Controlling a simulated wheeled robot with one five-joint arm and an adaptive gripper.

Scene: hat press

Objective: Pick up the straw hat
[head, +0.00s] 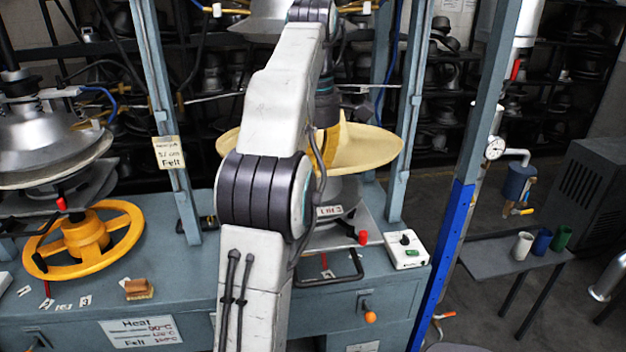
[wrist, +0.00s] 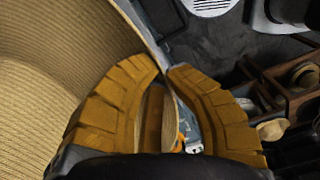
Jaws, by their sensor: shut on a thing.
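The straw hat (head: 372,148) is a wide, pale yellow disc with a raised middle. In the head view it is over the press in the centre, and my arm hides part of it. My gripper (head: 327,150) is at the hat, with its orange fingers partly showing. In the wrist view the hat's woven straw (wrist: 45,105) fills the left side. Its edge runs between the two ridged fingers of my gripper (wrist: 164,75), which are shut on the brim. Whether the hat touches the press below is hard to tell.
Blue-grey press posts (head: 402,130) stand close on both sides of the hat. A yellow handwheel (head: 128,232) and another press are at the left. A white control box (head: 405,250) sits on the bench at the right. A side table (head: 490,262) with cups stands farther right.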

